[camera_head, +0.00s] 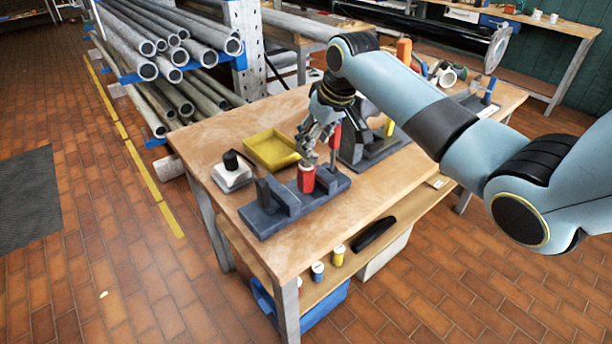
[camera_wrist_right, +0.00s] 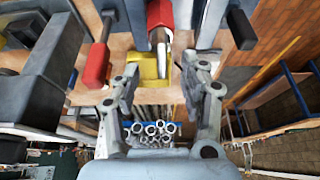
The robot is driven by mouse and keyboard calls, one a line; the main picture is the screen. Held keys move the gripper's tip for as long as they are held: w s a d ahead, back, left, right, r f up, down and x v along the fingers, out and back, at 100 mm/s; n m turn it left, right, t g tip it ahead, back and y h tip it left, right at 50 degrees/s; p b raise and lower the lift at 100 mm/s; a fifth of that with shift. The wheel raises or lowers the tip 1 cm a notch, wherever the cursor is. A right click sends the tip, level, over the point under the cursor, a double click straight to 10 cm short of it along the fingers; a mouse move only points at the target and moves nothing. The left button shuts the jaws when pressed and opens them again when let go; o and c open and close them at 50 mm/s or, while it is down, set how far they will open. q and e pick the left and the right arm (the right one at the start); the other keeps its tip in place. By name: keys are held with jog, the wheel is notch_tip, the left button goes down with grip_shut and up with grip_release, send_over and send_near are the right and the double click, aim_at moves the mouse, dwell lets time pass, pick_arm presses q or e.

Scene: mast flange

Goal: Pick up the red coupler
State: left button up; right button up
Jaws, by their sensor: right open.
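The red coupler (camera_head: 306,179) stands upright in a grey fixture (camera_head: 268,222) on the workbench. A red part that looks like the same coupler shows at the top of the right wrist view (camera_wrist_right: 160,13). My right gripper (camera_head: 308,152) is open just above the coupler, pointing down, and appears apart from it. In the wrist view its two fingers (camera_wrist_right: 161,70) are spread, with the red part beyond the gap between them. The exact gap to the coupler is hard to tell. My left gripper is not in view.
A yellow tray (camera_head: 272,149) and a white box with a black knob (camera_head: 232,170) lie left of the gripper. A second grey fixture (camera_head: 370,150) and a red handle (camera_head: 335,136) stand close on its right. The bench top (camera_head: 350,210) is clear in front. A pipe rack (camera_head: 180,50) stands behind left.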

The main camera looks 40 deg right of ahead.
send_over(307, 178)
jog(key=w+d, duration=0.2)
jog(key=shift+w+a+f+p, duration=0.1)
jog(key=shift+f+p, duration=0.05)
jog(key=shift+f, duration=1)
jog(key=shift+w+a+f+p, duration=0.1)
jog(key=shift+f+p, duration=0.05)
jog(key=shift+f, duration=1)
jog(key=shift+c, duration=0.4)
grip_shut()
